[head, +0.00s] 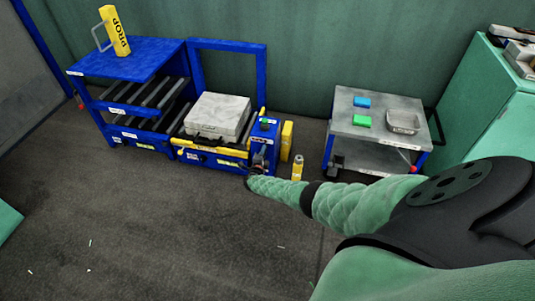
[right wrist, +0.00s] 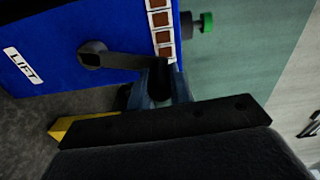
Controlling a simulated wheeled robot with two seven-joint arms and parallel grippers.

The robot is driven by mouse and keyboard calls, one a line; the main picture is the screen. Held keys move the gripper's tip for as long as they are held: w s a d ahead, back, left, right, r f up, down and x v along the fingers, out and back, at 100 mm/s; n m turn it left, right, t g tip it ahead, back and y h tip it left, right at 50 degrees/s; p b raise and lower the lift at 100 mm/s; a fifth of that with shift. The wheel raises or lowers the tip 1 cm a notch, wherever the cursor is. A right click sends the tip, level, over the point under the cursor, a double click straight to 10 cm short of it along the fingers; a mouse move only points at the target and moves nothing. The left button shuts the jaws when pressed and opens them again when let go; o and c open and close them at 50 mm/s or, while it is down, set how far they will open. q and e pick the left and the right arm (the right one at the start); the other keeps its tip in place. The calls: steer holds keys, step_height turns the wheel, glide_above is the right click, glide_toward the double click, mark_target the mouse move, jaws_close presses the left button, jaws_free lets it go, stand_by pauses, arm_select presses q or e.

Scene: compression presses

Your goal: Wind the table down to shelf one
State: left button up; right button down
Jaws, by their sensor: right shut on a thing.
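The lift table (head: 205,151) stands low beside the blue shelf rack, with a yellow front edge and a grey block (head: 217,115) on it. The rack (head: 130,65) has a top board and two levels with dark rollers. At the table's right end is a blue lift box (head: 263,130); in the right wrist view it carries a LIFT label (right wrist: 24,66). A dark crank (right wrist: 120,60) sticks out of its face. My right gripper (right wrist: 160,85) is shut on the crank's handle end, partly hiding it; in the head view it is small at the box. My left gripper is out of view.
A yellow PROP piece (head: 116,32) stands on the rack's top board. A grey side table (head: 350,127) with a blue block, a green block and a metal tray is at the right. Yellow posts (head: 286,140) stand beside the lift box. The front floor is clear.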

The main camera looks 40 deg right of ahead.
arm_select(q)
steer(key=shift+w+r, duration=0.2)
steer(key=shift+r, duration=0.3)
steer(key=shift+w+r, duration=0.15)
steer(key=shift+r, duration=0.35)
arm_select(e)
steer(key=shift+w+a+r+n, duration=0.2)
steer(key=shift+w+a+n, duration=0.25)
steer(key=shift+w, duration=0.15)
steer(key=shift+w+a+r+n, duration=0.15)
steer(key=shift+w+a+n, duration=0.2)
steer(key=shift+w+a, duration=0.15)
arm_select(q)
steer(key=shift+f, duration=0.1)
arm_select(e)
steer(key=c, duration=1.3)
jaws_free()
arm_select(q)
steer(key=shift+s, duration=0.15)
arm_select(e)
steer(key=shift+f, duration=0.1)
